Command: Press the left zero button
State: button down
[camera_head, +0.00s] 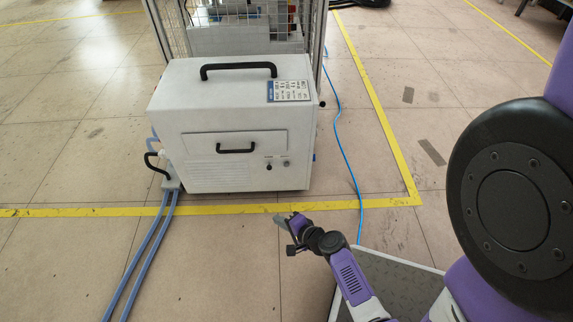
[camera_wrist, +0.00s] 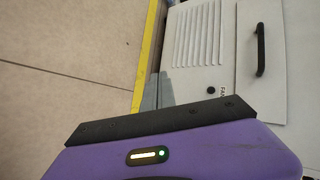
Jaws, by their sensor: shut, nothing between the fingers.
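The white heater box (camera_head: 230,118) stands on the floor in the head view. A small control panel (camera_head: 289,91) with a blue edge and rows of dark marks lies at the right of its top. The left zero button is too small to make out there. My gripper (camera_head: 281,221) is in front of the box and below it in the picture, apart from it. In the wrist view the grey fingers (camera_wrist: 158,90) are shut and empty, and beyond them shows the box's vented front (camera_wrist: 200,40). The top panel is outside the wrist view.
A black handle (camera_head: 238,70) spans the box top, and a smaller handle (camera_head: 237,150) is on its front. A wire cage (camera_head: 250,20) stands behind. Blue hoses (camera_head: 150,255) run along the floor at left. A yellow line (camera_head: 230,209) crosses the open floor in front.

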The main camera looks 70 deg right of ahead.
aim_at(286, 165)
jog(key=d+r+m+h, duration=0.1)
jog(key=d+m, duration=0.2)
jog(key=d, duration=0.7)
jog(key=shift+r+m+t, duration=0.3)
jog(key=shift+r+t, duration=0.05)
jog(key=shift+t, duration=0.05)
jog(key=shift+d, duration=0.15)
jog(key=w+d+b, duration=0.1)
jog(key=w+d, duration=0.2)
jog(key=d, duration=0.4)
jog(key=shift+d+b, duration=0.3)
jog(key=shift+d, duration=0.1)
jog(key=shift+w+d, duration=0.15)
dwell(1.0)
jog(key=shift+w+d, duration=0.15)
jog(key=shift+d, duration=0.1)
